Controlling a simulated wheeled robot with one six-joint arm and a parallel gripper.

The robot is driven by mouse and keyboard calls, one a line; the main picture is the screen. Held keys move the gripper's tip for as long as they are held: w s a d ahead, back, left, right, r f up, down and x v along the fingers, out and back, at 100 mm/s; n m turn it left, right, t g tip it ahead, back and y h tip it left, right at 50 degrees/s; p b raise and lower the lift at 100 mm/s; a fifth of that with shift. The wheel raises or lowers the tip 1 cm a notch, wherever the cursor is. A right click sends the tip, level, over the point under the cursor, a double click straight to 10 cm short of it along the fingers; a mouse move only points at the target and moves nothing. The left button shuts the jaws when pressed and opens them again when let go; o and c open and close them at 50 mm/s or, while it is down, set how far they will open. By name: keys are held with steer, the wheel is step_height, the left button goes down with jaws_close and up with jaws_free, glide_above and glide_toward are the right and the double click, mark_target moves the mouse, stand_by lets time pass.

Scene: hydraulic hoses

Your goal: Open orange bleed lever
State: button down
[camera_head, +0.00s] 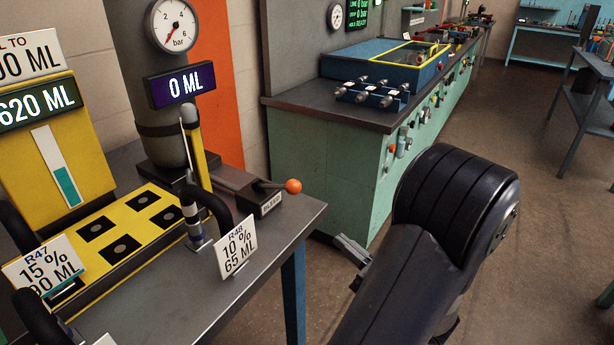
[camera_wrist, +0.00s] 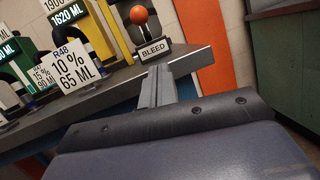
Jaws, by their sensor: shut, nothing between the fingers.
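The bleed lever ends in an orange ball (camera_head: 293,186) on a thin rod. The rod comes from a dark block (camera_head: 265,204) at the right side of the grey bench top, and in the head view the lever points right. In the wrist view the orange ball (camera_wrist: 139,14) stands above the block labelled BLEED (camera_wrist: 154,49). My gripper (camera_head: 345,241) is below and right of the lever in the head view, beyond the bench edge and mostly hidden by my arm. In the wrist view my gripper (camera_wrist: 158,72) is shut and empty, its fingers apart from the lever.
A black hose with an R48 tag (camera_head: 236,247) stands left of the lever, with a yellow manifold (camera_head: 75,255) behind. A column carries a gauge (camera_head: 173,25) and a 0 ML display (camera_head: 180,86). A green cabinet (camera_head: 330,160) stands behind; the floor right of the bench is open.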

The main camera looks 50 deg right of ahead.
steer(key=s+a+p, duration=0.2)
steer(key=y, duration=0.1)
glide_toward(297, 193)
steer(key=w+f, duration=0.4)
steer(key=w, duration=0.1)
steer(key=shift+w+d+r+p, duration=0.15)
steer(key=shift+w+r+p, duration=0.35)
steer(key=shift+r, duration=0.4)
steer(key=shift+w+d+r+p, duration=0.15)
steer(key=shift+w+r+p, duration=0.2)
steer(key=shift+w+r, duration=0.45)
steer(key=shift+s+r, duration=0.2)
step_height(297, 193, up, 2)
steer(key=g+p, duration=0.1)
steer(key=p, duration=0.3)
steer(key=shift+w+g+p, duration=0.1)
steer(key=shift+g+p, duration=0.2)
steer(key=shift+p, duration=0.1)
steer(key=shift+f, duration=0.2)
